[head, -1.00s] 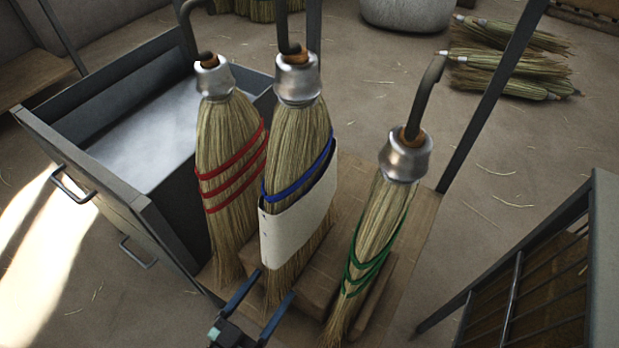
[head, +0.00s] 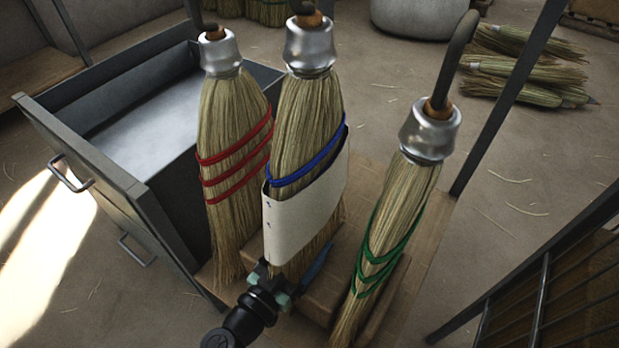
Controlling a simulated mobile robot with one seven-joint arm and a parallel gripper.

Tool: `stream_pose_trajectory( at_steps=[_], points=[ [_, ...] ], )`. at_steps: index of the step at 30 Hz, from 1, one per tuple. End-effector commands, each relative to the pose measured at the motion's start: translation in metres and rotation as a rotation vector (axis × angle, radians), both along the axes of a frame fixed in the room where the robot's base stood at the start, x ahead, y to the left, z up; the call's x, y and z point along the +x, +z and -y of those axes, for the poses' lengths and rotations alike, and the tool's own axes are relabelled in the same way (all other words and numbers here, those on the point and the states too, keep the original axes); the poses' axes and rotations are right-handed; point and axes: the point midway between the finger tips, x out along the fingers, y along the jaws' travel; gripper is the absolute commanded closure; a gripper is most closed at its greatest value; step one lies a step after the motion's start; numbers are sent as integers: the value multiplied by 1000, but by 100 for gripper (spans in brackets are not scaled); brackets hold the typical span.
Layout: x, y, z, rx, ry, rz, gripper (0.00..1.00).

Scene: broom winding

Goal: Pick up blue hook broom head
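The blue hook broom head (head: 312,115) hangs upright in the middle of the head view, a straw bundle with a silver collar and blue cord. A white sleeve (head: 305,215) wraps its lower half, and straw shows below it. My gripper (head: 294,262) is at the lower end of this broom head, just under the sleeve. Its blue right finger is plain to the right of the straw; the left finger is only partly visible at the sleeve's lower left corner. The fingers look spread apart, with the straw between or just behind them. I cannot tell whether they touch it.
A red-corded broom head (head: 233,125) hangs close on the left, a green-corded one (head: 395,215) on the right. A wooden block (head: 335,265) lies behind the gripper. An open metal drawer (head: 165,215) stands left. Bundled brooms (head: 525,65) lie at the back right.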

Motion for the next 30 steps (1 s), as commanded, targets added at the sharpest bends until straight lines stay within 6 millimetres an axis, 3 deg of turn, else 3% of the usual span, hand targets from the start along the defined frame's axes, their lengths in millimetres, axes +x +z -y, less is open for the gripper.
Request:
stream_pose_trajectory(
  at_steps=[3, 17, 30],
  points=[
    [0, 1, 0, 0, 0, 0, 19],
    [0, 0, 0, 0, 0, 0, 100],
    [0, 2, 0, 0, 0, 3, 100]
  ],
)
